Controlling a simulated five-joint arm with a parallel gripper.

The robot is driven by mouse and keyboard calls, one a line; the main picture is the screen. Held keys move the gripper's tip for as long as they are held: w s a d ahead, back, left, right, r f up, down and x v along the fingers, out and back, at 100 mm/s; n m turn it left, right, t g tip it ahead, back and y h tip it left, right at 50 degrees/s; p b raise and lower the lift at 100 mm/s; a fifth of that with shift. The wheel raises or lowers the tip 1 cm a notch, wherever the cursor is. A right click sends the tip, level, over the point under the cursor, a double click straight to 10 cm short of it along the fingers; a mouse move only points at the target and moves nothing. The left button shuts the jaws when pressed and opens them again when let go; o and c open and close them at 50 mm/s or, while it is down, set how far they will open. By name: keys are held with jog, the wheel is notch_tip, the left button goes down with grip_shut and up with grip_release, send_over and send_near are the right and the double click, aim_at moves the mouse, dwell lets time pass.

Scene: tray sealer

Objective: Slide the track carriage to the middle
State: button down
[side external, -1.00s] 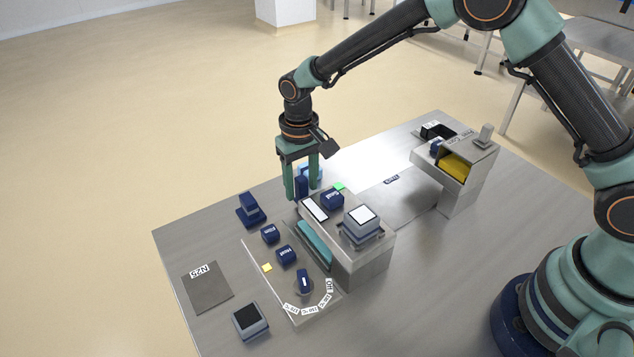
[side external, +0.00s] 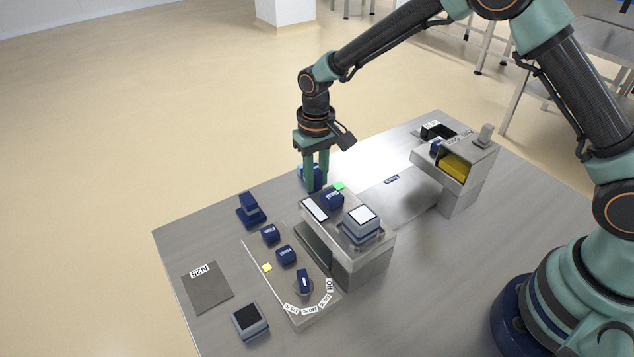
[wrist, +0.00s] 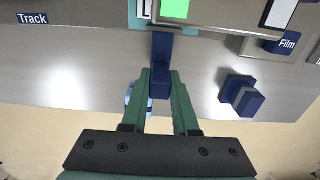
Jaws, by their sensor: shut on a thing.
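The track carriage shows as a teal plate (wrist: 133,18) at the top of the wrist view, partly hidden by the sealer head (side external: 362,262). Its dark blue handle bar (wrist: 160,60) sticks out toward my gripper (wrist: 160,76). My gripper is shut on this handle, one green finger on each side. In the side external view, my gripper (side external: 317,186) points down just behind the sealer head. The plate cannot be made out there, and the left opening under the head shows no teal.
A Track label (side external: 391,180) lies right of the head. A blue stand (side external: 250,210) and the control panel with Film (side external: 270,234) and Heat (side external: 287,255) buttons and a dial (side external: 304,282) are left. A housing with a yellow interior (side external: 454,167) stands at the right.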

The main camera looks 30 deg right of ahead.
jog(key=shift+d, duration=5.25)
jog(key=c, duration=0.7)
grip_release()
jog(key=shift+r, duration=3.5)
